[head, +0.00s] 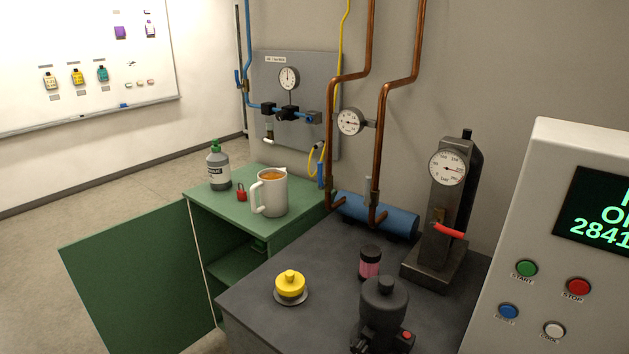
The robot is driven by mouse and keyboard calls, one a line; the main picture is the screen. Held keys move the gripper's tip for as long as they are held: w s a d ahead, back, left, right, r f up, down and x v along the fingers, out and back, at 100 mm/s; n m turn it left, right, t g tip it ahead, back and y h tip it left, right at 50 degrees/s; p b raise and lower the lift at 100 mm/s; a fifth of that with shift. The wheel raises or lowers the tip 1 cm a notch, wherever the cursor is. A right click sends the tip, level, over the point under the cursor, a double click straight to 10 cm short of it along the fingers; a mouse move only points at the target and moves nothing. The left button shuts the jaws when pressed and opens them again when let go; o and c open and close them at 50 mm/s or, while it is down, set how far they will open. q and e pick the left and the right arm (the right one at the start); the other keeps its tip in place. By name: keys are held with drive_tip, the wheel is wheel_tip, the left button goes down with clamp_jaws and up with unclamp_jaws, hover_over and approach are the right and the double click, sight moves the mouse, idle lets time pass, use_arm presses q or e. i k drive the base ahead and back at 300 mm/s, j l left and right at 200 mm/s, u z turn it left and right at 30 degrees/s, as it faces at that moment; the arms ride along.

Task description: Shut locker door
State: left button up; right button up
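The green locker (300,222) stands against the wall, left of the dark bench. Its green door (140,285) is wide open, swung out to the left from the locker's front left edge. The open front shows a dark interior with a green shelf (235,262); the bench hides the right part of the opening. The door's lower edge runs out of the picture. Neither of my grippers is in view, and nothing is seen touching the door.
A grey bottle (218,168), a red padlock (241,193) and a white jug (270,195) stand on the locker. The dark bench (330,270) carries a yellow-topped item (290,286), a pink jar (370,262), a black device (383,310) and a gauge press (445,210). Floor left of the door is clear.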

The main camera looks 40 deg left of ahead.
sight(139, 279)
drive_tip(key=k+j, duration=0.1)
drive_tip(key=j, duration=0.35)
drive_tip(key=k+j, duration=0.15)
drive_tip(key=j, duration=0.25)
drive_tip(key=k+j+z, duration=0.1)
drive_tip(key=j, duration=0.35)
drive_tip(key=k+j, duration=0.1)
drive_tip(key=j, duration=0.3)
drive_tip(key=k+j, duration=0.1)
drive_tip(key=j, duration=0.3)
drive_tip(key=k+j+z, duration=0.15)
drive_tip(key=j, duration=0.3)
drive_tip(key=k+j, duration=0.1)
drive_tip(key=j, duration=0.3)
drive_tip(key=k+j+z, duration=0.15)
drive_tip(key=j, duration=0.25)
drive_tip(key=k+j, duration=0.1)
drive_tip(key=j, duration=0.3)
drive_tip(key=k+j+z, duration=0.15)
drive_tip(key=j, duration=0.2)
drive_tip(key=k+j, duration=0.2)
drive_tip(key=j, duration=0.2)
drive_tip(key=k+j+z, duration=0.1)
drive_tip(key=j, duration=0.9)
drive_tip(key=k+j+z, duration=0.15)
drive_tip(key=j, duration=1.1)
drive_tip(key=k+j+z, duration=0.15)
drive_tip(key=j, duration=0.5)
drive_tip(key=i, duration=0.05)
